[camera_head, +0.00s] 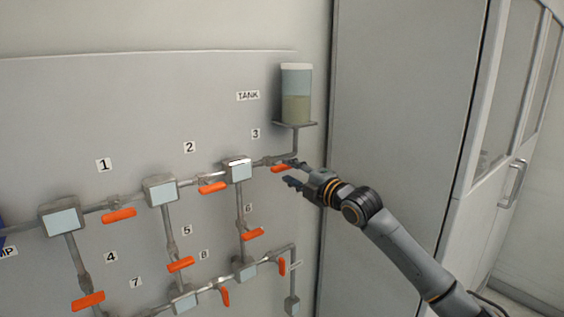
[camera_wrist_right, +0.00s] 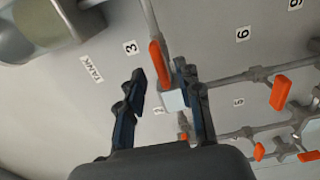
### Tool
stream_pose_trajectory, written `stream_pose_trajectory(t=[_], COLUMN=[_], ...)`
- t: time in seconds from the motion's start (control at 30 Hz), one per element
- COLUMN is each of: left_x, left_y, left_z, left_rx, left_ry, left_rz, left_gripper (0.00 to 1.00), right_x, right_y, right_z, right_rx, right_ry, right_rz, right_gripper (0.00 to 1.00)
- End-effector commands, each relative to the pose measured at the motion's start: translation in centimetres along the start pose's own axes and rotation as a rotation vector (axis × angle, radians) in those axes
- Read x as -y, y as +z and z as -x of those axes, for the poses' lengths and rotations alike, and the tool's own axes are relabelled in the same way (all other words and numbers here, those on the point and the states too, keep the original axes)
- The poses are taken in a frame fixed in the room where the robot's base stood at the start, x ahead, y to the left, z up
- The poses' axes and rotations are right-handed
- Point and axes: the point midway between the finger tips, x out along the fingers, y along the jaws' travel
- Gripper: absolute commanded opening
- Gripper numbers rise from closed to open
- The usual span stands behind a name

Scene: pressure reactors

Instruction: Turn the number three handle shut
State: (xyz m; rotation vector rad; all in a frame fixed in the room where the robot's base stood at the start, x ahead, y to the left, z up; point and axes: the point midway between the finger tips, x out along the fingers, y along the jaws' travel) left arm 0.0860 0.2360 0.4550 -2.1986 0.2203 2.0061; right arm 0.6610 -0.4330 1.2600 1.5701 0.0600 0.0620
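The number three handle (camera_head: 281,168) is orange and sits on the pipe below the "3" label (camera_head: 255,133), left of the tank's down pipe. It lies roughly along the pipe. In the right wrist view the handle (camera_wrist_right: 158,62) stands near the "3" label (camera_wrist_right: 130,47), ahead of and between my spread fingers. My right gripper (camera_head: 292,173) is open and empty, with its fingertips at the handle's right end in the head view. Its dark fingers also show in the wrist view (camera_wrist_right: 165,80). I cannot tell whether they touch the handle. My left gripper is not in view.
The tank (camera_head: 296,94) stands on a small shelf above the right gripper. Other orange handles, such as the number two handle (camera_head: 212,187) and number six handle (camera_head: 253,234), sit to the left and below. A tall grey cabinet (camera_head: 400,110) stands at the right.

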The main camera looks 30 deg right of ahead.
Motion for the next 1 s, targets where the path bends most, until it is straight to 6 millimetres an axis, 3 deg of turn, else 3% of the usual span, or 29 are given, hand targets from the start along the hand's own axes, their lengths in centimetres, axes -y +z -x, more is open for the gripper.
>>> stream_pose_trajectory(t=[0.1, 0.3, 0.67, 0.83, 1.0], left_x=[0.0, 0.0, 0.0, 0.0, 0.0], left_y=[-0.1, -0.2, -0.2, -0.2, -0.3], left_z=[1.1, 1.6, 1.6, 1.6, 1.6], left_rx=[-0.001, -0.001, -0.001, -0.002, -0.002], left_ry=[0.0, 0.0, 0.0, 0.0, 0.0], left_rz=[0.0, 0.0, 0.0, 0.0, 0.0], left_gripper=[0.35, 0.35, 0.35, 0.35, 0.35], right_x=[-0.4, -0.2, 0.1, 0.1, 0.1], right_y=[-0.1, -0.1, -0.1, -0.1, -0.1], right_z=[-2.0, -3.8, -4.2, -4.2, -4.2], right_rx=[-0.001, -0.001, -0.001, -0.001, -0.001], right_ry=[0.001, 0.001, -0.001, -0.001, -0.001], right_rz=[-0.004, -0.001, 0.001, 0.0, 0.0], right_gripper=[0.35, 0.35, 0.35, 0.02, 0.0])
